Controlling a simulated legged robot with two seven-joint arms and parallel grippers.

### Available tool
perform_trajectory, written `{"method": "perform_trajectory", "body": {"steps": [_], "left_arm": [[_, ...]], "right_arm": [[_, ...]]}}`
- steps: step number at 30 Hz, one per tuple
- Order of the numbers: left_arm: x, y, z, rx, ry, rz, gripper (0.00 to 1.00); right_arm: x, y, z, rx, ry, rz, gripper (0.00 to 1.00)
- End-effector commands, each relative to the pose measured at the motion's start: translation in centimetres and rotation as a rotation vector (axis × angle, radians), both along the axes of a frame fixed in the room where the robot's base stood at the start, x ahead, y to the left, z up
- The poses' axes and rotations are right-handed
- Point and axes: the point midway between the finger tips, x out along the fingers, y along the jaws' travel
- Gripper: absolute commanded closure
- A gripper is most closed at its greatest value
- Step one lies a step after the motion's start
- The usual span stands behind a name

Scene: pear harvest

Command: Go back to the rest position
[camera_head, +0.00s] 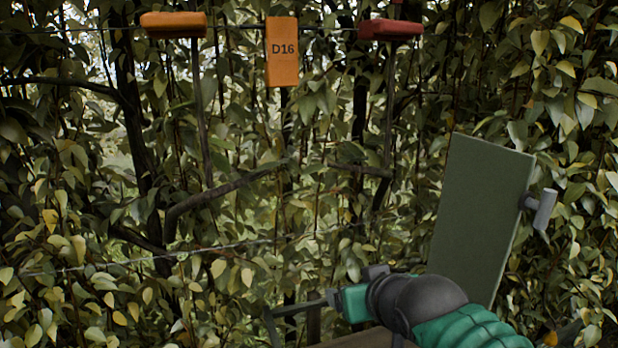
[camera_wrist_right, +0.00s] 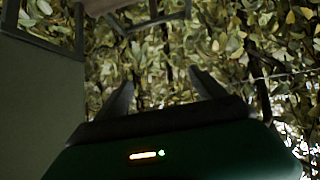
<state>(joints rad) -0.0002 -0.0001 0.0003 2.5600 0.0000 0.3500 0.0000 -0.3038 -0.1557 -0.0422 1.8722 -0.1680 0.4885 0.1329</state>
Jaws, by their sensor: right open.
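My right arm comes in from the lower right of the head view, with a green and black wrist. My right gripper (camera_head: 272,314) points left, low in front of the foliage. In the right wrist view its two fingers (camera_wrist_right: 164,92) stand apart with only leaves visible between them, so it is open and empty. My left gripper is in neither view. No pear can be made out for certain among the leaves.
A flat green panel (camera_head: 480,215) with a grey knob (camera_head: 541,208) stands close behind my right arm. A brownish edge (camera_head: 355,341) shows below the gripper. An orange D16 tag (camera_head: 282,70), an orange block (camera_head: 173,25) and a red block (camera_head: 390,30) hang along the top wire.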

Motion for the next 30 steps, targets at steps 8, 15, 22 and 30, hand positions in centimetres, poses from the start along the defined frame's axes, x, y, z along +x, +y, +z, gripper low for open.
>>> {"method": "perform_trajectory", "body": {"steps": [8, 15, 22, 30], "left_arm": [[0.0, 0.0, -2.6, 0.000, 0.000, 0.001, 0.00], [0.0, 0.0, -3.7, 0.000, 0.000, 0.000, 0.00], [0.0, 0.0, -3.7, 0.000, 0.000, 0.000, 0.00], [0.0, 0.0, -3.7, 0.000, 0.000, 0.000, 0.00]], "right_arm": [[-7.8, -7.1, -24.0, -0.040, 0.417, -0.122, 0.20], [-17.7, -10.5, -35.1, -0.026, 0.679, -0.205, 0.20], [-19.3, -10.7, -36.3, -0.023, 0.718, -0.216, 0.20], [-19.2, -10.7, -36.2, -0.023, 0.716, -0.215, 0.20]]}}
